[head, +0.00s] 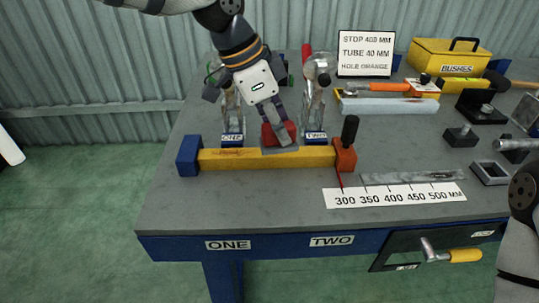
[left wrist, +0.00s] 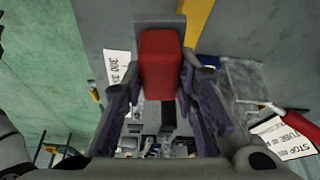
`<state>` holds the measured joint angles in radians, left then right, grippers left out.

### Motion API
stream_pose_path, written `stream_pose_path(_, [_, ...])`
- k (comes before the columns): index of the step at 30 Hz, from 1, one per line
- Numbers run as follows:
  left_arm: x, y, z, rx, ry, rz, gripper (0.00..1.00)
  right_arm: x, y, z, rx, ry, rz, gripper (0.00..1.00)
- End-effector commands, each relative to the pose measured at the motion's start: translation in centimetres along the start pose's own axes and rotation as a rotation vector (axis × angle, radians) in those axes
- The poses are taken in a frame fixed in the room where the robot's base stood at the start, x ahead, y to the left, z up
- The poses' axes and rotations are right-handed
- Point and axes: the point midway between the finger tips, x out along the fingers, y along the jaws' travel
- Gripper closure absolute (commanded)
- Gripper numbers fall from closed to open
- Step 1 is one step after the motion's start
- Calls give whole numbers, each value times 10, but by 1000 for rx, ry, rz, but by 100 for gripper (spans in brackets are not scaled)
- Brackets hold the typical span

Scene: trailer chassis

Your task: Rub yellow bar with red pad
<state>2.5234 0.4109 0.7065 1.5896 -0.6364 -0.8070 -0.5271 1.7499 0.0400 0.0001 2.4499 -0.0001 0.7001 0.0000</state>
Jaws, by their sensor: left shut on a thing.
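The yellow bar (head: 225,160) lies across the front of the bench, between a blue end block (head: 189,156) and an orange block with a black handle (head: 346,152). Faint brownish marks show on its left half. My left gripper (head: 279,136) is shut on the red pad (head: 269,134), which has a grey plate under it. The plate is at the bar's top, right of its middle; whether it touches is hard to tell. In the left wrist view the red pad (left wrist: 160,62) sits between the fingers, with the yellow bar (left wrist: 196,20) beyond. My right gripper is out of view.
Two clear containers labelled ONE (head: 232,115) and TWO (head: 314,105) stand close behind the bar. A ruler strip (head: 395,195) lies to the front right. Several metal parts, a yellow BUSHES box (head: 445,58) and a sign (head: 366,53) fill the right and back. The bench's front left is clear.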

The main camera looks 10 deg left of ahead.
Motion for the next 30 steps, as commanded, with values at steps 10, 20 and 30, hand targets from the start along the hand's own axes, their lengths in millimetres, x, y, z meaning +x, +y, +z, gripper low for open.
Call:
stream_pose_path(10, [-36,-49,22,206,3,92,96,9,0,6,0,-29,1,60])
stream_pose_path(20, [3,-48,39,210,0,98,96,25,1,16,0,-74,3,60])
stream_pose_path(30, [15,-48,44,211,3,90,96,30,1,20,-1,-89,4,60])
